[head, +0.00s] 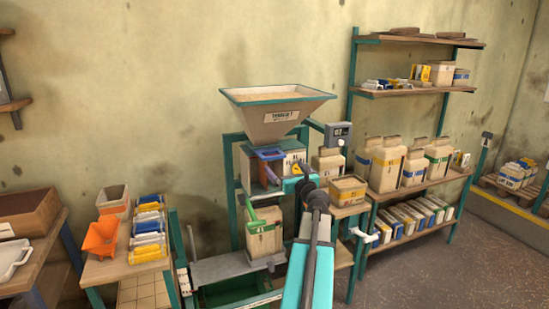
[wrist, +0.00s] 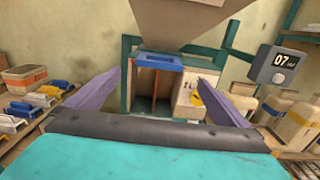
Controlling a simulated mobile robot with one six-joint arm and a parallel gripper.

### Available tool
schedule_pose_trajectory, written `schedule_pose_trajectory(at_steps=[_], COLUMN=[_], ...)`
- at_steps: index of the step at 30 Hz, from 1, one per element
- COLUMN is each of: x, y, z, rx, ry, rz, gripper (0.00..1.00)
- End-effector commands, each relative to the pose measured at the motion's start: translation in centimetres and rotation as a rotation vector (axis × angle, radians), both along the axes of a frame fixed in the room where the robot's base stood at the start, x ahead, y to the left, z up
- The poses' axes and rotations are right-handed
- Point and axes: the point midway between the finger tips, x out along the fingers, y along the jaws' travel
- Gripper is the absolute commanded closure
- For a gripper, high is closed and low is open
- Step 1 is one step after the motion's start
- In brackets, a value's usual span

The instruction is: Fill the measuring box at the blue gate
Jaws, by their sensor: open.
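The blue gate (head: 268,153) is a blue frame under the large grain-filled hopper (head: 277,121). In the wrist view the blue gate (wrist: 158,60) sits straight ahead, over an open-fronted bay with a reddish upright inside. My gripper (wrist: 157,75) is open, its two purple fingers spread wide to either side of the bay, with nothing seen between them. In the head view my arm reaches up in front of the machine, and the fingers are hard to make out.
A grey display (wrist: 280,66) reading 07 stands right of the hopper. Shelves (head: 425,187) with several containers stand at the right. Floor is open at the lower right.

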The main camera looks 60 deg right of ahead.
Motion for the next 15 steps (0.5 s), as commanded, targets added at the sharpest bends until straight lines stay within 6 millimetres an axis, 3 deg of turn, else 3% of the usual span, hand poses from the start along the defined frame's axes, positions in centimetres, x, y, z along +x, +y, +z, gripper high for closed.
schedule_pose_trajectory(at_steps=[15], x=[4.1], y=[-3.1], z=[0.1], rx=[0.000], ry=[0.001], rz=[0.001], gripper=[0.00])
